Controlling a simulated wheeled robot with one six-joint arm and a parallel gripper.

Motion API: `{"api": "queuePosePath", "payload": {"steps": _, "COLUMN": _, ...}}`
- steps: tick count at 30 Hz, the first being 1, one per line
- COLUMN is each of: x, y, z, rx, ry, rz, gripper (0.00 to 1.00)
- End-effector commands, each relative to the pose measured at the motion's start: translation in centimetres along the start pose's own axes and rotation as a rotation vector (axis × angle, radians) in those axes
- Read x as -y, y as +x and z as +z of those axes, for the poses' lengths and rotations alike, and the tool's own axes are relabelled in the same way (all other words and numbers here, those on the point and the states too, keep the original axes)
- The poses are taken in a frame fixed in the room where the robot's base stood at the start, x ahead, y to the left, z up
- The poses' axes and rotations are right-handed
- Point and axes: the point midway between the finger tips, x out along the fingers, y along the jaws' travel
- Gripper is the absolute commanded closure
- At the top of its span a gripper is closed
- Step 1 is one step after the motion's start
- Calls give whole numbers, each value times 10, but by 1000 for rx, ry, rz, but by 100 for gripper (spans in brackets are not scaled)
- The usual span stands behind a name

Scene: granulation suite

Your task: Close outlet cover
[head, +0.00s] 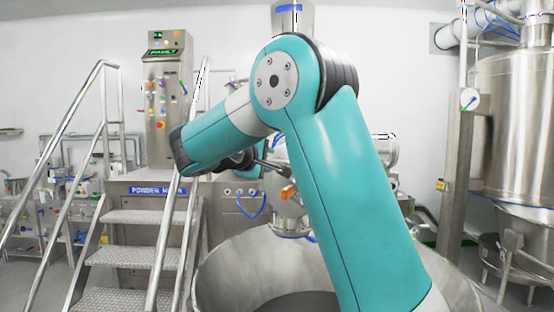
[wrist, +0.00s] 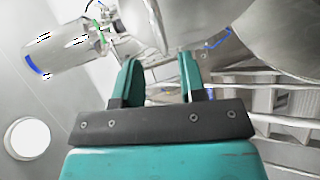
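My gripper (wrist: 160,66) is open in the wrist view, its two teal fingers apart with nothing seen between them. Beyond the fingertips are curved steel surfaces of the machine (wrist: 150,25). In the head view my arm crosses the middle and hides the gripper's fingers and part of the machine's outlet area. A steel outlet fitting (head: 290,225) with a blue rim shows just left of my arm, above a large open steel bowl. An orange piece (head: 289,192) shows above it. I cannot clearly tell the outlet cover apart or how far it stands open.
The large steel bowl (head: 215,275) stands low in front. Metal stairs with handrails (head: 130,255) are at left, beside a control column (head: 168,95). A steel tank (head: 515,130) stands at right. In the wrist view a steel cylinder (wrist: 65,48) lies upper left and rails (wrist: 285,100) lie right.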

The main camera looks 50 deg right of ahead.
Motion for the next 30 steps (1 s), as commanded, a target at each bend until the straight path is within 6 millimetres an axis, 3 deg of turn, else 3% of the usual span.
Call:
{"api": "queuePosePath", "payload": {"steps": 3, "x": -4, "y": 27, "z": 1, "rx": 6, "ry": -1, "rz": -1, "gripper": 62}}
{"api": "queuePosePath", "payload": {"steps": 10, "x": -2, "y": 62, "z": 1, "rx": 3, "ry": 0, "rz": -1, "gripper": 62}}
{"api": "queuePosePath", "payload": {"steps": 23, "x": 0, "y": 73, "z": 0, "rx": 0, "ry": 1, "rz": -1, "gripper": 62}}
{"api": "queuePosePath", "payload": {"steps": 28, "x": 0, "y": 73, "z": 0, "rx": 0, "ry": 1, "rz": -1, "gripper": 99}}
{"api": "queuePosePath", "payload": {"steps": 30, "x": 0, "y": 73, "z": 0, "rx": 0, "ry": 1, "rz": -1, "gripper": 100}}
